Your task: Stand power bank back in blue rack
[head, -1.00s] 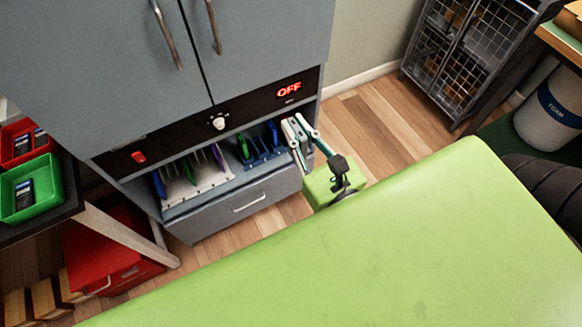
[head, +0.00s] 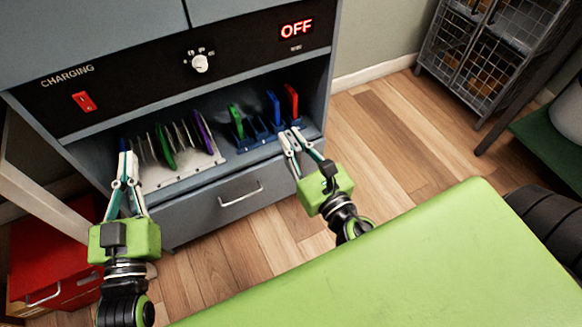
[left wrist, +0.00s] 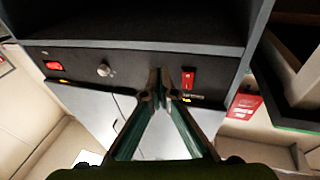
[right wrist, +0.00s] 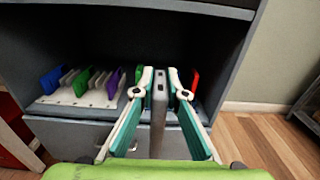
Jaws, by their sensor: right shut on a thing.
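My right gripper (right wrist: 160,90) is shut on a grey slab-like power bank (right wrist: 159,112), held upright between its fingers in the right wrist view. In the head view my right gripper (head: 297,141) is at the front right of the cabinet's open shelf, just before the blue rack (head: 243,146). The rack holds a green (head: 236,121), a blue (head: 273,106) and a red item (head: 291,99), all upright. The power bank is hard to make out there. My left gripper (head: 128,160) is shut and empty before the shelf's left end; its fingers nearly meet in the left wrist view (left wrist: 161,85).
A white rack (head: 190,176) with several upright thin items stands left of the blue rack. A drawer (head: 215,200) is below the shelf, and a control panel (head: 150,82) above. A red box (head: 50,260) stands at left. A green surface (head: 430,265) fills the front right.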

